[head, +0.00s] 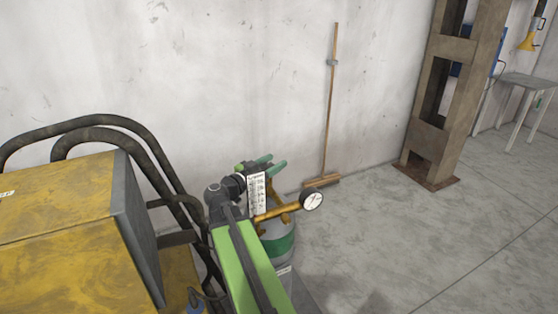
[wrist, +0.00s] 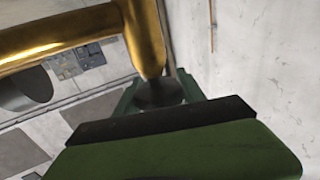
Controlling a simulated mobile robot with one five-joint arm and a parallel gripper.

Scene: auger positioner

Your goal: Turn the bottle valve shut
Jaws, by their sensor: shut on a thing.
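The gas bottle (head: 280,246) stands upright beside the yellow machine in the head view, grey with a green band, partly hidden by my green arm. A brass valve body (head: 280,211) with a round gauge (head: 311,200) sits on top. My gripper (head: 272,166) is at the bottle's top, behind the white scale (head: 257,193). In the wrist view, my gripper (wrist: 160,88) is shut on a dark round knob (wrist: 158,94) below the brass body (wrist: 147,35). I cannot tell how far the valve is turned.
The yellow machine (head: 65,230) with thick black hoses (head: 95,128) stands close on the left. A broom (head: 330,110) leans on the wall behind. A rusty steel column (head: 437,100) and a small table (head: 530,85) are to the right. The floor at right is clear.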

